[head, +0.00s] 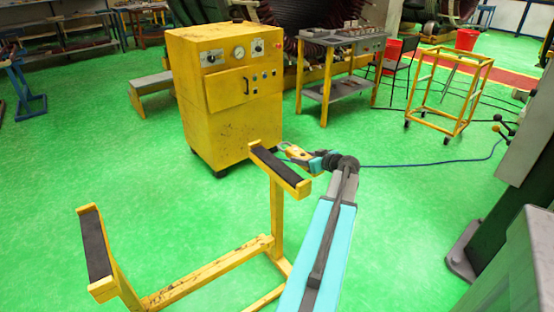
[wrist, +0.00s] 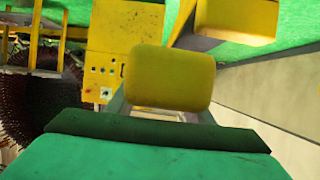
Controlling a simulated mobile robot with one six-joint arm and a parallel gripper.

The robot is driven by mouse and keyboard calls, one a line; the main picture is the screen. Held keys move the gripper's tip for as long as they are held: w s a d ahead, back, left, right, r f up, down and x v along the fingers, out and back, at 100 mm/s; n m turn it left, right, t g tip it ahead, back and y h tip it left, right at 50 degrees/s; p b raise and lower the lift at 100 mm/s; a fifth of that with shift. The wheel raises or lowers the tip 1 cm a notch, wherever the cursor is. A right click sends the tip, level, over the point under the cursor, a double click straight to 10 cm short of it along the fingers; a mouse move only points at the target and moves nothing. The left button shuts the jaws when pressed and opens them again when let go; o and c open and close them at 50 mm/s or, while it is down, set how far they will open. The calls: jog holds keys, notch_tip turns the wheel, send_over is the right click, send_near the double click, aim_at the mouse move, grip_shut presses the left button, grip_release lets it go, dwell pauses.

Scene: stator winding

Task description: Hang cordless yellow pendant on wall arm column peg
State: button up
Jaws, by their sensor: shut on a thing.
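The yellow pendant (head: 295,151) is held at the tip of my outstretched arm, in front of the yellow control cabinet in the head view. In the wrist view the pendant (wrist: 168,77) is a plain yellow block with rounded corners. My gripper (head: 307,156) is shut on it, with grey finger parts showing at either side of its lower edge. A grey column (head: 524,130) stands at the right edge of the head view, with dark knobbed handles (head: 502,126) beside it. I cannot tell which part is its peg. The pendant is well left of this column.
A yellow stand with black-padded arms (head: 277,166) is close below my gripper. The yellow cabinet (head: 222,130) is behind it. A grey work table (head: 340,85) and a yellow wheeled frame (head: 450,95) stand farther back. A blue cable (head: 430,162) crosses the open green floor.

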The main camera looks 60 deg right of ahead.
jog(key=p, duration=0.1)
send_over(279, 166)
jog(key=s, duration=0.3)
jog(key=shift+w+d+f, duration=0.2)
jog(key=shift+d+f, duration=0.05)
jog(key=shift+f, duration=0.1)
jog(key=shift+w+p, duration=0.3)
jog(key=shift+w, duration=0.25)
jog(key=shift+w+a+f+p, duration=0.2)
jog(key=shift+w+f+p, duration=0.15)
jog(key=shift+w+f, duration=0.4)
jog(key=shift+f, duration=0.25)
jog(key=shift+f+b, duration=0.5)
jog(key=shift+f, duration=0.15)
jog(key=shift+f+b, duration=0.2)
jog(key=shift+b, duration=0.2)
jog(key=o, duration=1.4)
jog(key=shift+r+p, duration=0.15)
jog(key=shift+p, duration=1.2)
